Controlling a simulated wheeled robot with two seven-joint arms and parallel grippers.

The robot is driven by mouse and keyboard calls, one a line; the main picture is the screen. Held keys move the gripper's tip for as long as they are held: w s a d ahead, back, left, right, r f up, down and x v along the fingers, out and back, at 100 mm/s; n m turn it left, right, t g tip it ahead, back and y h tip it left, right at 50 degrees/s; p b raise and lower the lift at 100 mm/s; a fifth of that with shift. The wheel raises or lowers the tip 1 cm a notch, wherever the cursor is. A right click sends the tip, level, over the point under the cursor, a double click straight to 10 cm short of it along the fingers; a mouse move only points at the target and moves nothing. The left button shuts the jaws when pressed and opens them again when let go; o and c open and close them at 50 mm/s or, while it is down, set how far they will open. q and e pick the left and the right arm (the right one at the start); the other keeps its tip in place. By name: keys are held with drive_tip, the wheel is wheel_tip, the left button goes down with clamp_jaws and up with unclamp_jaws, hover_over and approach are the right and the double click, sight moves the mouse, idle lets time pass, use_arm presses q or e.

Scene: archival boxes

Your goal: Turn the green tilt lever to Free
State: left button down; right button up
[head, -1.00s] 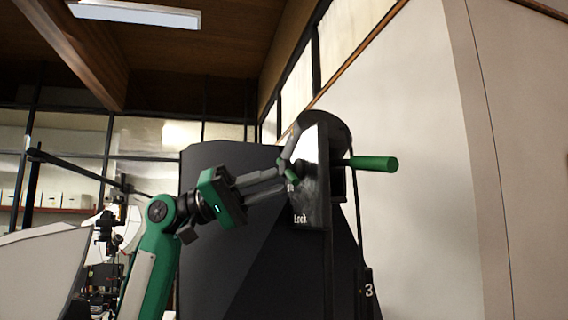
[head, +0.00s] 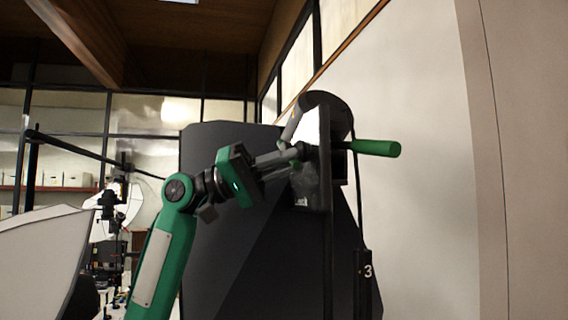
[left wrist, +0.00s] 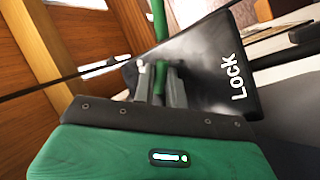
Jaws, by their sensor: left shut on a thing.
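My left gripper (head: 296,154) reaches from the left to the dark upright plate (head: 325,170) on the stand. Its fingers are shut on the green tilt lever, of which a small green piece (head: 301,150) shows at the fingertips. In the left wrist view the green lever (left wrist: 159,22) runs up from between the fingers (left wrist: 158,80). The black plate (left wrist: 215,75) with the white word LOCK lies right behind it. In the head view the Lock label is below the fingertips and hard to read. The Free mark cannot be made out. My right gripper is not in view.
A thick green handle (head: 375,148) sticks out to the right of the plate. A large dark panel (head: 230,265) stands behind my arm. A white wall (head: 420,220) is at right. A pale softbox (head: 30,265) stands at lower left.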

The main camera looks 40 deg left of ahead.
use_arm(q)
drive_tip(key=n+t, duration=0.1)
drive_tip(key=n+t+b, duration=0.1)
drive_tip(key=n, duration=0.1)
drive_tip(key=n+t+b, duration=0.1)
drive_tip(key=n, duration=0.1)
drive_tip(key=shift+s+d+r, duration=0.2)
drive_tip(key=shift+d+r, duration=0.1)
drive_tip(key=shift+r, duration=0.05)
drive_tip(key=shift+s+d+r+n+t, duration=0.1)
drive_tip(key=shift+r+n+t, duration=0.15)
drive_tip(key=shift+n+t, duration=0.8)
drive_tip(key=shift+d+r+n+t, duration=0.1)
drive_tip(key=shift+r+n+t, duration=0.15)
drive_tip(key=shift+n+t, duration=0.75)
drive_tip(key=shift+a+n+y, duration=0.1)
drive_tip(key=shift+n+y, duration=0.2)
drive_tip(key=shift+n, duration=0.25)
drive_tip(key=c, duration=1.7)
unclamp_jaws()
drive_tip(key=shift+b, duration=0.3)
